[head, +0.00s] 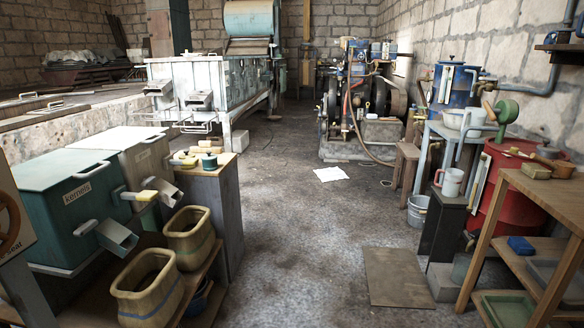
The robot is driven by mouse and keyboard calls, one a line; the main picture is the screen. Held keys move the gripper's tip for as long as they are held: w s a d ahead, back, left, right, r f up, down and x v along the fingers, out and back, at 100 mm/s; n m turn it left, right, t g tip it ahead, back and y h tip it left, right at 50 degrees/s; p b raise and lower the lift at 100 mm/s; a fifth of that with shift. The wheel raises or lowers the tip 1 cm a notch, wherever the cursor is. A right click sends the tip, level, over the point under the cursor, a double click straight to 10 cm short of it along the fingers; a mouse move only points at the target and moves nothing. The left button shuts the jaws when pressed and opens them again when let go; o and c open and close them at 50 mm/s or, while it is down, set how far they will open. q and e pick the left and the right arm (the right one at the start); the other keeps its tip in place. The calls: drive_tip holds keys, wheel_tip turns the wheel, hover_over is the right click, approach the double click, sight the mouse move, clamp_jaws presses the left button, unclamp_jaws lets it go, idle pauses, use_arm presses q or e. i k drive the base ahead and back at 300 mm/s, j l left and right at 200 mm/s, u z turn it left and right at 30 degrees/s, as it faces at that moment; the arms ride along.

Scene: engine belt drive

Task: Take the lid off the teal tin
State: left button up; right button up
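A small round teal tin (209,161) stands on top of the wooden cabinet (232,168) left of the middle, near the cabinet's front edge. It is small in the picture, with a paler top; I cannot make out the lid's edge clearly. Neither of my grippers shows in the head view.
Yellowish blocks (184,159) lie beside the tin. A large teal bin (62,190) labelled "kernels" and two woven baskets (150,285) stand left of the cabinet. A wooden shelf table (545,195) and red drum (495,185) stand right. The middle floor is mostly clear, with a flat board (398,277).

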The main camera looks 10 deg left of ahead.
sight(209, 156)
drive_tip(key=i+u, duration=0.1)
drive_tip(key=i, duration=0.6)
drive_tip(key=i+l, duration=0.2)
drive_tip(key=i, duration=0.5)
drive_tip(key=i+l+u, duration=0.15)
drive_tip(key=i, duration=0.55)
